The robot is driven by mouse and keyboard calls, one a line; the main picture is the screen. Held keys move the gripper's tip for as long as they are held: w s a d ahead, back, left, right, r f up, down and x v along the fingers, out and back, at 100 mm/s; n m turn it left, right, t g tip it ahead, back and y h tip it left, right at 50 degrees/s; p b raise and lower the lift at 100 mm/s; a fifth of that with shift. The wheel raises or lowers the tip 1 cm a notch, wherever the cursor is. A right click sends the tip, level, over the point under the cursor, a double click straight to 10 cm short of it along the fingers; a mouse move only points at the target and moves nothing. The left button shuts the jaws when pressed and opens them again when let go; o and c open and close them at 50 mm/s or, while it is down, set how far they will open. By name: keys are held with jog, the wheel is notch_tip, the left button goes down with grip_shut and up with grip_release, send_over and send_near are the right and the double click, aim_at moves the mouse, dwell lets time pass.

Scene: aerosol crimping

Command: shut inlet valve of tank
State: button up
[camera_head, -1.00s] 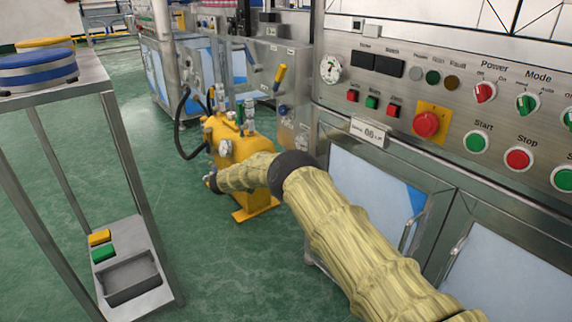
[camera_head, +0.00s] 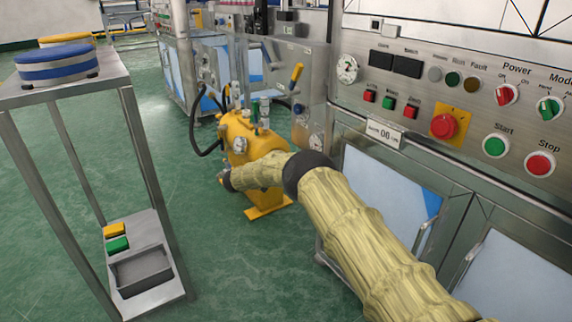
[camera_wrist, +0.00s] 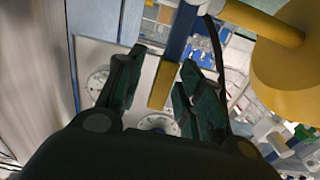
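The yellow tank (camera_head: 240,135), with a gauge and valve fittings (camera_head: 264,112) on top, stands on the floor in the head view, partly behind my arm. A lever with a yellow handle (camera_head: 297,74) is on the steel panel behind it. In the wrist view my gripper (camera_wrist: 161,62) is open, its dark fingers apart. A yellow bar (camera_wrist: 162,83) and a blue bar (camera_wrist: 182,30) appear between or beyond the fingers; I cannot tell contact or which fitting they belong to. A large yellow rounded body (camera_wrist: 290,62) fills the upper right. The fingers are not clear in the head view.
A steel control cabinet (camera_head: 455,65) with buttons and knobs stands close at the right of my arm. A steel rack (camera_head: 75,92) with a blue-striped round item (camera_head: 57,66) and a lower tray (camera_head: 142,270) is at left. Green floor lies between rack and tank.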

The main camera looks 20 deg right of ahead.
jog(key=v, duration=1.2)
jog(key=s+a+f+n+t+y+p, duration=0.1)
jog(key=s+f+n+t+y, duration=0.3)
jog(key=f, duration=0.3)
jog(key=s+f+n+t+y+p, duration=0.25)
jog(key=f+n+t+y, duration=0.2)
jog(key=f, duration=0.35)
jog(key=s+d+f+n+g+y, duration=0.1)
jog(key=s+f+n+y, duration=0.1)
jog(key=s+f, duration=0.45)
jog(key=s+f+n+g+y, duration=0.2)
jog(key=s+f+n+y, duration=0.1)
jog(key=s, duration=0.6)
jog(key=s+d+f+g+y+p, duration=0.1)
jog(key=s+d+g, duration=0.15)
jog(key=s, duration=0.95)
jog(key=s+d+g+y+p, duration=0.1)
jog(key=s+g, duration=0.2)
jog(key=s, duration=0.9)
jog(key=s+d+f+g+y+p, duration=0.1)
jog(key=s+d+g, duration=0.15)
jog(key=s, duration=0.95)
jog(key=s+d+r+g+p, duration=0.1)
jog(key=s+r+g, duration=0.3)
jog(key=s, duration=0.9)
notch_tip(320, 180, up, 38)
jog(key=p, duration=3.7)
jog(key=shift+w+n+t+y, duration=0.35)
jog(key=shift+t, duration=0.1)
